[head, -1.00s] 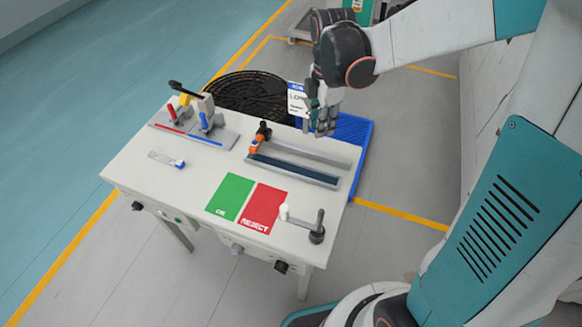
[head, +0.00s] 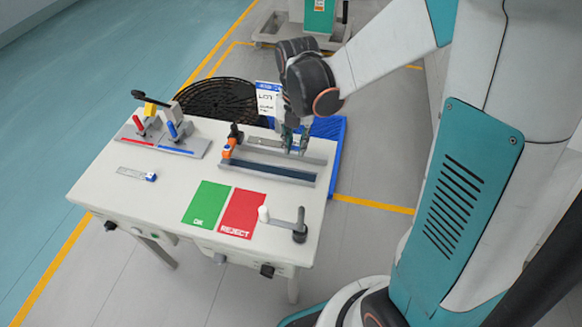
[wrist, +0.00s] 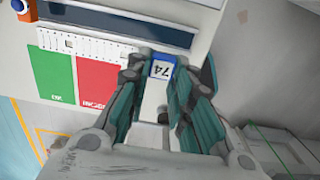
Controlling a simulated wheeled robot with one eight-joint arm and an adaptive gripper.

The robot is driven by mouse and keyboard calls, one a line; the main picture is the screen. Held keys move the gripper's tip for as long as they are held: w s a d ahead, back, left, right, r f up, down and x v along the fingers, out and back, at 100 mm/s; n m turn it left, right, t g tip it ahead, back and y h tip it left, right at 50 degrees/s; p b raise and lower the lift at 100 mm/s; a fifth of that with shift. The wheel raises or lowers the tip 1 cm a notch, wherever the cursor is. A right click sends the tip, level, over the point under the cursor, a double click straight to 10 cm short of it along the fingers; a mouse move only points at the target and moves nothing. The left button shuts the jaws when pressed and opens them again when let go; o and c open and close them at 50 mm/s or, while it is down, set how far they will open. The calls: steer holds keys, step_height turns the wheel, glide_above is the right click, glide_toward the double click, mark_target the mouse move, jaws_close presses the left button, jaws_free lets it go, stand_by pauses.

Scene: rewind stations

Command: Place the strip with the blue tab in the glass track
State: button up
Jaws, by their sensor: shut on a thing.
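My gripper (head: 294,146) is closed over the right part of the grey track (head: 265,145) at the back of the table. In the wrist view its fingers (wrist: 166,98) are shut on a pale strip with a blue tab (wrist: 162,70) marked 74. The fingers hide part of the strip. The dark, glassy-looking track (head: 268,171) lies in front of the grey one, with an orange clamp (head: 228,150) at its left end. It also shows in the wrist view (wrist: 120,20). I cannot tell whether the held strip touches anything.
Another strip with a blue tab (head: 135,173) lies at the table's left. Behind it is a fixture (head: 160,138) with red and blue levers. Green OK (head: 206,203) and red REJECT (head: 243,212) pads lie in front, beside a crank (head: 299,228).

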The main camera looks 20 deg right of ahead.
steer(key=b, duration=0.4)
glide_toward(295, 178)
step_height(295, 178, down, 5)
steer(key=shift+f, duration=0.15)
steer(key=shift+f+b, duration=0.35)
steer(key=shift+f, duration=0.1)
steer(key=shift+f, duration=0.15)
steer(key=shift+s, duration=0.1)
steer(key=o, duration=0.9)
